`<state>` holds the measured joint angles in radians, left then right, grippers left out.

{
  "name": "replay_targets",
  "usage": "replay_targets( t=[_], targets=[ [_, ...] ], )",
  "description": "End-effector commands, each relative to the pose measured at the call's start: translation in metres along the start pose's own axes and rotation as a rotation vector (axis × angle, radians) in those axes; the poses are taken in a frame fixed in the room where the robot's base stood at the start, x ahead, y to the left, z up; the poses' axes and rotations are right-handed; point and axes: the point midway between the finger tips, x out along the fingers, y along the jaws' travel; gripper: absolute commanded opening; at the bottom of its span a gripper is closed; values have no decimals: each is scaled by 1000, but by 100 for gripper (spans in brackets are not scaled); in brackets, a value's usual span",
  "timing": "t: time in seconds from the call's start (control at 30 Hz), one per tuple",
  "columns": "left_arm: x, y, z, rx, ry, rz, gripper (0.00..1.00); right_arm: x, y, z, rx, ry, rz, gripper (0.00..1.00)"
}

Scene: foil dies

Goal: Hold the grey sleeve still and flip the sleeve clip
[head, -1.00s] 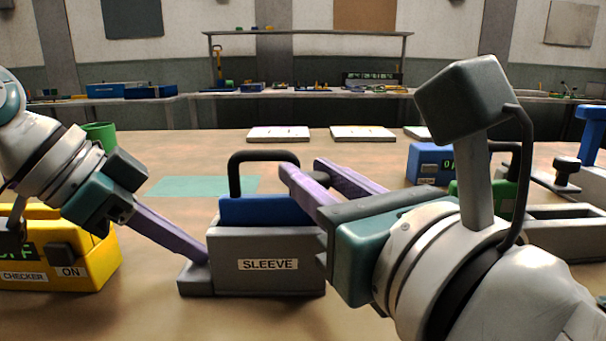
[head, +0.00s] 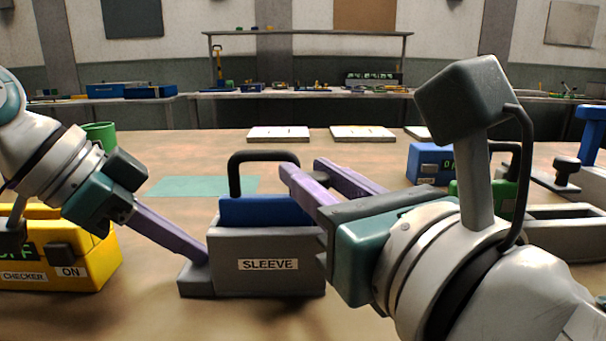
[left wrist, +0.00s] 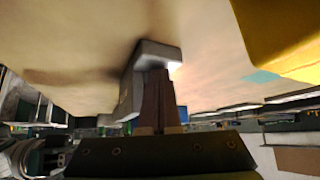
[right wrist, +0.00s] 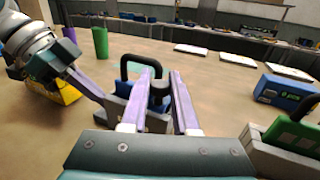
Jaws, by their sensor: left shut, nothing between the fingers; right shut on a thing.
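The grey sleeve (head: 230,273), labelled SLEEVE, stands on the table with a blue block (head: 265,211) with a black loop handle in it. My left gripper (head: 205,258) is shut and empty, its tips down at the low foot on the sleeve's left end; in the left wrist view the tips (left wrist: 156,72) meet this grey foot (left wrist: 158,50). My right gripper (head: 300,168) reaches over the sleeve's right end. In the right wrist view its purple fingers (right wrist: 162,72) are shut on a dark piece (right wrist: 159,92), seemingly the sleeve clip, partly hidden by the fingers.
A yellow checker box (head: 95,265) stands at the left, with a green cup (head: 99,134) behind. A teal mat (head: 180,187) lies behind the sleeve.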

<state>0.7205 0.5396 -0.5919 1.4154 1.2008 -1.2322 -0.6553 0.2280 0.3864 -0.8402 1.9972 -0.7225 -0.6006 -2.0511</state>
Motion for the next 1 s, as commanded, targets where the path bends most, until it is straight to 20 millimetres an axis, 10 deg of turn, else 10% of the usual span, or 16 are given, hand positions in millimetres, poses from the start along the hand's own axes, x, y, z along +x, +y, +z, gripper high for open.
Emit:
replay_targets(
  t=[0.7,0.73,1.0],
  targets=[
    [2,0,4,-3,-11,1,0,4,-2,11,50,124,1,0],
    [2,0,4,-3,-11,1,0,4,-2,11,50,124,1,29],
    [2,0,4,-3,-11,1,0,4,-2,10,51,125,1,57]
  ],
)
